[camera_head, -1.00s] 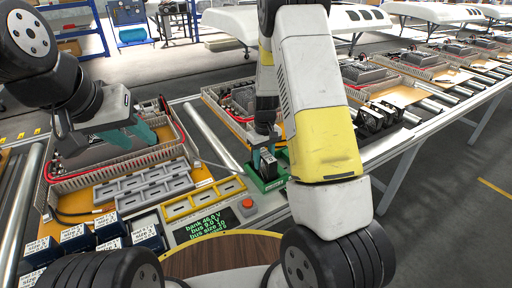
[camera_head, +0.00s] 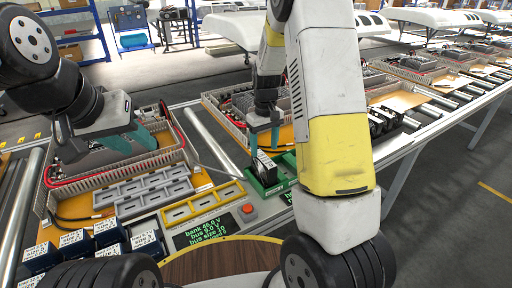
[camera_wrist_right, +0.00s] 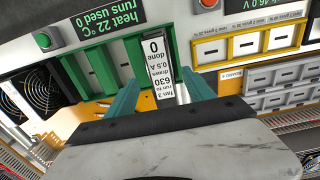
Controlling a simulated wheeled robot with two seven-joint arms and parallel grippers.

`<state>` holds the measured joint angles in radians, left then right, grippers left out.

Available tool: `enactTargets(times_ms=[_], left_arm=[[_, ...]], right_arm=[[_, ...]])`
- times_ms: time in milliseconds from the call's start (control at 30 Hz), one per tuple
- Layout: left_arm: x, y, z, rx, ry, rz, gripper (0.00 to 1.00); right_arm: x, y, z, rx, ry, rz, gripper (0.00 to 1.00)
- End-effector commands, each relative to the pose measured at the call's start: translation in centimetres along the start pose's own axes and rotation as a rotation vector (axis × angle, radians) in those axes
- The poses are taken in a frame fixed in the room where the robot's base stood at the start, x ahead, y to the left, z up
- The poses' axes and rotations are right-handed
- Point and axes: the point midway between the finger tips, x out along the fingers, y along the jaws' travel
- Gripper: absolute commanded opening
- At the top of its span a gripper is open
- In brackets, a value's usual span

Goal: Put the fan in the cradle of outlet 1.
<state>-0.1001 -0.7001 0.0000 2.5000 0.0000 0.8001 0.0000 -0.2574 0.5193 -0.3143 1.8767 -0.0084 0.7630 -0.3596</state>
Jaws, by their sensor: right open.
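I cannot read an outlet number. My left gripper (camera_head: 138,142) is open and empty over the left duct tray.
Several more fans (camera_head: 382,121) stand in a row to the right. Grey (camera_head: 150,193) and yellow (camera_head: 203,204) slotted racks lie left of the cradle, near a red button (camera_head: 248,208) and a display (camera_head: 205,230). Several blue-black labelled blocks (camera_head: 75,243) stand at front left.

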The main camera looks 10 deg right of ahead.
Motion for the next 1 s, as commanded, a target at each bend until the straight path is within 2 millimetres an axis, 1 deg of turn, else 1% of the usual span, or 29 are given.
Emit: enactTargets(times_ms=[33, 100, 267, 333, 367, 467, 500, 567, 600, 667, 700, 833, 900, 1000], left_arm=[[0.0, 0.0, 0.0, 0.000, 0.000, 0.000, 0.36], [0.0, 0.0, 0.0, 0.000, 0.000, 0.000, 0.36], [0.0, 0.0, 0.0, 0.000, 0.000, 0.000, 0.36], [0.0, 0.0, 0.0, 0.000, 0.000, 0.000, 0.36], [0.0, 0.0, 0.0, 0.000, 0.000, 0.000, 0.36], [0.0, 0.0, 0.0, 0.000, 0.000, 0.000, 0.36], [0.0, 0.0, 0.0, 0.000, 0.000, 0.000, 0.36], [0.0, 0.0, 0.0, 0.000, 0.000, 0.000, 0.36], [0.0, 0.0, 0.0, 0.000, 0.000, 0.000, 0.36], [0.0, 0.0, 0.0, 0.000, 0.000, 0.000, 0.36], [0.0, 0.0, 0.0, 0.000, 0.000, 0.000, 0.36], [0.0, 0.0, 0.0, 0.000, 0.000, 0.000, 0.36], [0.0, 0.0, 0.0, 0.000, 0.000, 0.000, 0.36], [0.0, 0.0, 0.0, 0.000, 0.000, 0.000, 0.36]], right_arm=[[-1.0, 0.0, -0.1, 0.000, 0.004, 0.000, 0.62], [-2.0, 0.0, -0.1, 0.000, 0.003, 0.000, 0.62], [-3.5, 0.0, 0.0, 0.001, 0.003, 0.000, 0.62], [-4.4, -0.1, 0.3, 0.008, 0.015, -0.005, 0.62], [-4.9, -0.3, 0.5, 0.014, 0.025, -0.009, 0.62], [-7.8, -0.9, 1.9, 0.046, 0.077, -0.030, 0.62], [-9.2, -1.3, 2.8, 0.061, 0.106, -0.040, 0.62], [-11.6, -2.1, 4.3, 0.087, 0.154, -0.056, 0.62], [-13.0, -2.6, 5.4, 0.104, 0.185, -0.067, 0.62], [-15.0, -3.5, 7.2, 0.128, 0.232, -0.080, 0.62], [-16.2, -4.1, 8.5, 0.142, 0.263, -0.087, 0.62], [-19.4, -6.1, 12.7, 0.187, 0.363, -0.101, 0.62], [-20.6, -7.1, 15.0, 0.210, 0.413, -0.103, 0.62], [-21.6, -8.4, 17.9, 0.238, 0.478, -0.100, 0.62]])
